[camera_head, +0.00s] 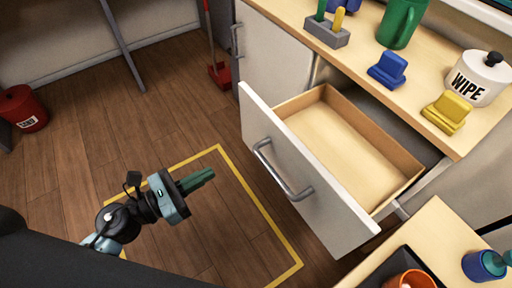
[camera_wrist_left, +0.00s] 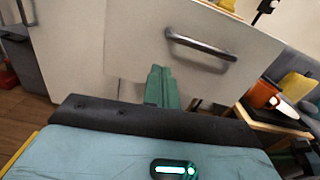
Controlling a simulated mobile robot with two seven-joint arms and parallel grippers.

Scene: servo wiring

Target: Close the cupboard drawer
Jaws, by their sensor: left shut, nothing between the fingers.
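The cupboard drawer (camera_head: 345,150) is pulled out and empty in the head view, with a pale front (camera_head: 290,178) and a metal bar handle (camera_head: 280,172). In the left wrist view the drawer front (camera_wrist_left: 125,48) and its handle (camera_wrist_left: 200,46) show straight ahead. My left gripper (camera_head: 200,180) is shut and empty, to the left of the drawer front and apart from it in the head view. Its green fingers also show in the left wrist view (camera_wrist_left: 161,86), below and left of the handle. My right gripper is not in view.
A side table (camera_head: 440,222) with an orange cup (camera_head: 410,280) stands at the lower right. Yellow tape (camera_head: 250,195) marks the clear floor. A red bucket (camera_head: 22,108) stands at left.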

